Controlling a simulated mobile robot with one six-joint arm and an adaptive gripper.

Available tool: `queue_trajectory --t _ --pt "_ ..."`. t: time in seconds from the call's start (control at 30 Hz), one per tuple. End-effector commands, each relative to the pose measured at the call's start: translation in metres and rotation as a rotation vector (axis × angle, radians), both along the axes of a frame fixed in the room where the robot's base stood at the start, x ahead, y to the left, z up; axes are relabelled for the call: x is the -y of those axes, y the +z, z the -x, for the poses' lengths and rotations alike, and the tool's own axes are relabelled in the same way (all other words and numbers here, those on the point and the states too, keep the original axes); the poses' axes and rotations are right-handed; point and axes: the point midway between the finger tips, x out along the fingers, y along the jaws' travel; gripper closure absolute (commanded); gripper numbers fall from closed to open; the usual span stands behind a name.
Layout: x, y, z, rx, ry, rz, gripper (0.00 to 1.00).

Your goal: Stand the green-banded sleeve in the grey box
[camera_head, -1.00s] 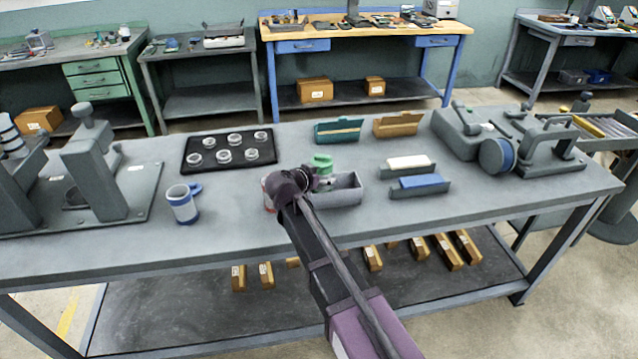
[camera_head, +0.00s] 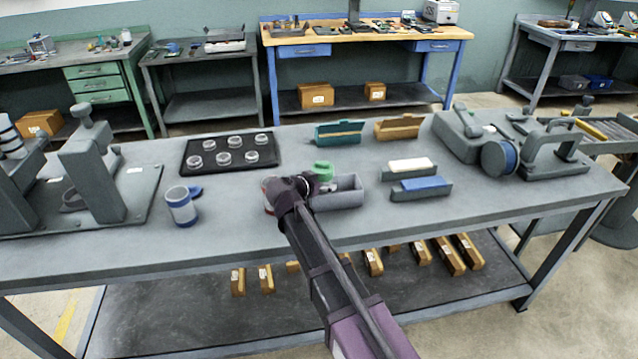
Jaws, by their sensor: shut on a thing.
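The grey box (camera_head: 350,195) is a small open box on the workbench, right of my arm's end. My gripper (camera_head: 314,184) is at the box's left part, partly in front of it. It is shut on the green-banded sleeve (camera_head: 323,169), whose green upper part shows above the jaws, roughly upright. The sleeve's lower part is hidden behind my gripper and the box wall, so I cannot tell whether it touches the box floor.
A blue-banded cup-like part (camera_head: 181,208) stands to the left. A black tray (camera_head: 197,167) with several rings lies behind it. Small holders (camera_head: 431,193) stand right of the box, and teal and tan ones behind. Presses (camera_head: 92,180) stand at both ends of the bench.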

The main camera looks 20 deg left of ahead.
Motion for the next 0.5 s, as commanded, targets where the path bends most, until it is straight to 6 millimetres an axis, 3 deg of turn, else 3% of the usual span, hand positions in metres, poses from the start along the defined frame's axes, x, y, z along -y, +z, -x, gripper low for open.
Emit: queue_trajectory --t 0.2,0.23,0.27,0.5 --pt "0.0003 -0.0019 -0.0002 0.001 0.000 0.000 0.47" --pt "0.0003 -0.0021 -0.0002 0.000 0.000 0.000 0.11" --pt "0.0003 -0.0021 -0.0002 0.000 0.000 0.000 0.02" --pt "0.0005 -0.0021 -0.0003 0.000 -0.001 0.000 0.00"
